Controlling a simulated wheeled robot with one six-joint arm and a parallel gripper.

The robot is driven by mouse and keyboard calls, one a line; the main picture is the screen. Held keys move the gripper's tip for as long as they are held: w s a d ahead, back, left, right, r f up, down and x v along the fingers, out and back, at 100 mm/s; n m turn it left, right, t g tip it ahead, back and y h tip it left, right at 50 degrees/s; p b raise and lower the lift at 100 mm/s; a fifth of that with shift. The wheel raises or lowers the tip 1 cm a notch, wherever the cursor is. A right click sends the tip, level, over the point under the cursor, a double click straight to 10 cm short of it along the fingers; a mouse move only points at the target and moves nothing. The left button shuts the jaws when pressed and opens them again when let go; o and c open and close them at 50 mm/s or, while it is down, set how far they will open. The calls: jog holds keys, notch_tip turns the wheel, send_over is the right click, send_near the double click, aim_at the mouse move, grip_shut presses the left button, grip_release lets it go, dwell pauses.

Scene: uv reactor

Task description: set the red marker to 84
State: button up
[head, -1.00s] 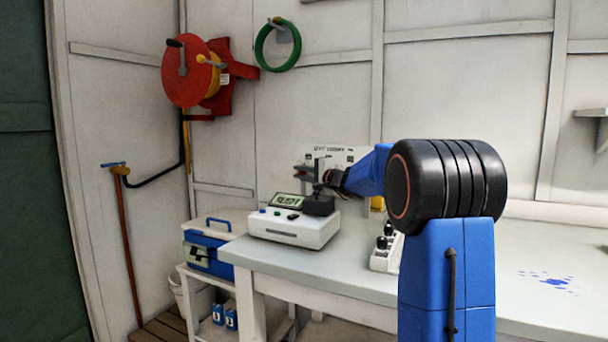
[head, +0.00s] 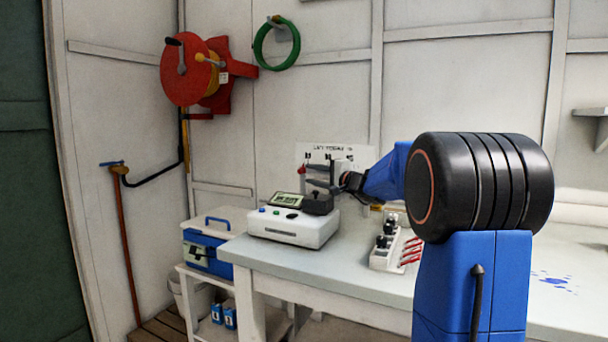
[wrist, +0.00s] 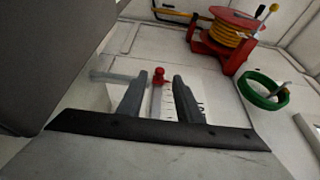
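The red marker (head: 302,170) shows as a small red knob at the left side of a white scale board (head: 359,153) on the back wall. In the wrist view the red marker (wrist: 159,76) appears between the two dark fingers, on a pale upright strip. My gripper (wrist: 157,88) is open, with a clear gap on both sides of the knob. In the head view my gripper (head: 320,186) is in front of the board's lower part, just right of and below the knob. I cannot tell whether a finger touches it. The scale numbers are unreadable.
A white instrument (head: 293,229) with a small display stands on the table (head: 350,266) below my gripper. A white rack (head: 384,262) with black knobs and red items is to its right. A red hose reel (head: 184,76) and green hose (head: 257,43) hang at left.

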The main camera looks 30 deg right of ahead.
jog(key=v, duration=0.9)
jog(key=shift+s, duration=0.35)
jog(key=shift+d, duration=0.15)
